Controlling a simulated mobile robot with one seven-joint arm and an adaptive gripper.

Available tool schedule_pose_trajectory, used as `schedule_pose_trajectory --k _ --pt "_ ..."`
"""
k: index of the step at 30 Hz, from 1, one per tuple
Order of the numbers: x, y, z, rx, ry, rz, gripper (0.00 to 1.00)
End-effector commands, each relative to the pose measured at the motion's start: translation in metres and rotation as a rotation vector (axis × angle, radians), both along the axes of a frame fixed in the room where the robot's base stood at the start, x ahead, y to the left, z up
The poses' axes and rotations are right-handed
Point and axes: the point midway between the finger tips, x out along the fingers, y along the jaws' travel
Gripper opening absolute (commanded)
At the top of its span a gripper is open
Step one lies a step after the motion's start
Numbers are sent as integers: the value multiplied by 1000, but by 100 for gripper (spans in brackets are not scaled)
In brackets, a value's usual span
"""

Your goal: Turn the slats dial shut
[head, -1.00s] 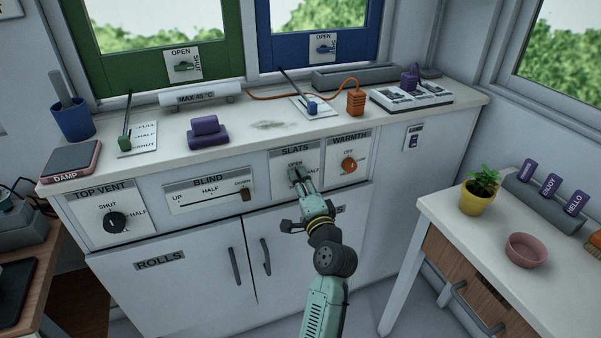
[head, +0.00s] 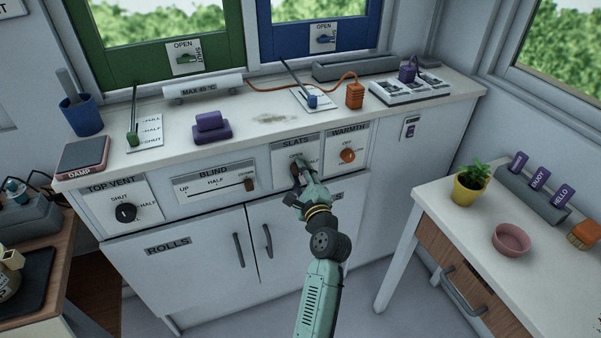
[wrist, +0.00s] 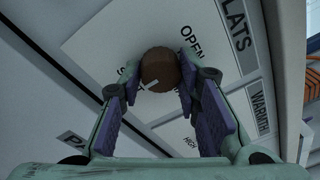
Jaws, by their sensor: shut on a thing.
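The slats dial is a round brown knob with a white pointer mark; the wrist view shows it (wrist: 158,68) between my fingertips. My gripper (head: 300,178) is shut on it, one finger on each side, in front of the slats panel (head: 281,166). In the wrist view, my gripper (wrist: 160,82) frames the knob, and its white mark faces lower left, close to the partly covered SHUT lettering. Whether it lines up exactly with that word I cannot tell. The OPEN lettering is clear on the panel's other side. In the head view my gripper covers much of the dial.
The blind slider (head: 249,184) is on the left. Cupboard doors with handles (head: 239,249) are below. The counter (head: 330,123) above carries several items.

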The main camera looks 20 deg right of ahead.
Motion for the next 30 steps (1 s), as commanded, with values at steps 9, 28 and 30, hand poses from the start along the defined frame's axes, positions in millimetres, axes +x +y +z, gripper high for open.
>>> schedule_pose_trajectory --k 9,28,30 --pt "0 0 0 32 2 0 2" --pt "0 0 0 31 2 0 51" --pt "0 0 0 31 2 0 51"
